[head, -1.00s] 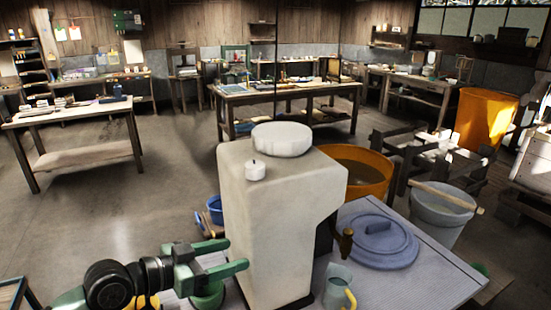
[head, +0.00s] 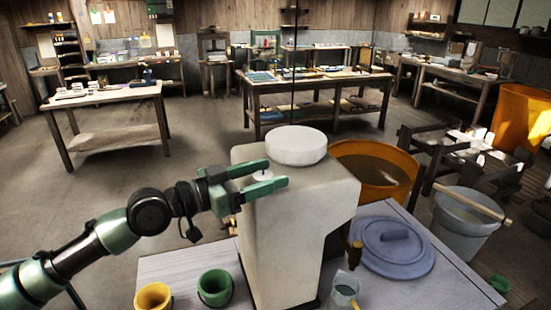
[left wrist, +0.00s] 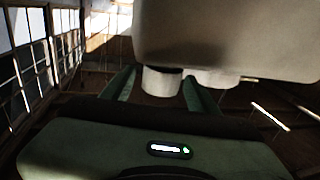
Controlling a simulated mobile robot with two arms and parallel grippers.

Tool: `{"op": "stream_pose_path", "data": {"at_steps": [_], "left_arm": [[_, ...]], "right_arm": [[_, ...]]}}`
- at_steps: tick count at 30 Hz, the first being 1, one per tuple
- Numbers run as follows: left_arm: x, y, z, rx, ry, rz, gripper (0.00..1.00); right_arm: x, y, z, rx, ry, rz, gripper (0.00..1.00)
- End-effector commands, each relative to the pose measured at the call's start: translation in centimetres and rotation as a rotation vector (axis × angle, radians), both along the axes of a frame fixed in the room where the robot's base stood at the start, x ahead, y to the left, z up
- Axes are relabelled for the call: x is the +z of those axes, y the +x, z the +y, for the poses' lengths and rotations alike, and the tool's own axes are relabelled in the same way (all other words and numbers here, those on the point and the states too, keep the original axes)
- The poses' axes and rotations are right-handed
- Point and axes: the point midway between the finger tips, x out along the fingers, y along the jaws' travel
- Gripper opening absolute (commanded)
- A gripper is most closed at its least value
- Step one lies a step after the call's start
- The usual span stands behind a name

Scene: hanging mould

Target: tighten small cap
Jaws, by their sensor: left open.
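A tall pale block-like container (head: 285,235) stands on the table, with a wide white round cap (head: 296,146) on top. The small white cap (head: 262,178) sits on the same top, nearer the left edge, partly hidden by a finger. My left gripper (head: 277,172) is open, with its green fingers on either side of the small cap. In the left wrist view the small cap (left wrist: 160,82) shows between the two fingers, below the container's body (left wrist: 230,40). I cannot tell whether a finger touches it. My right gripper is out of view.
A yellow cup (head: 153,297), a green cup (head: 215,288) and a clear jug (head: 344,290) stand on the table's near side. A blue lid (head: 392,246) lies at the right. An orange tub (head: 372,172) and a grey bucket (head: 465,228) stand beyond the table.

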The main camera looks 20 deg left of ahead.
Motion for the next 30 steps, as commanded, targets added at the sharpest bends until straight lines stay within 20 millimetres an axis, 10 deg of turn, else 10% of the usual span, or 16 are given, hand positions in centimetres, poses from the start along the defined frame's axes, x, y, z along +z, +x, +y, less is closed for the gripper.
{"op": "stream_pose_path", "data": {"at_steps": [15, 22, 30], "left_arm": [[-0.1, 1.7, -1.6, 0.001, 0.001, 0.000, 0.59], [-0.1, 1.7, -1.6, 0.001, 0.001, 0.000, 0.00], [-0.4, 1.7, -1.6, -0.011, 0.001, -0.001, 0.00]], "right_arm": [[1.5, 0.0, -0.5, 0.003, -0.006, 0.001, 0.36], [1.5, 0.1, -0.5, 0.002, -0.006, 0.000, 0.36], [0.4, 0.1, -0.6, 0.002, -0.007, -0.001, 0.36]]}}
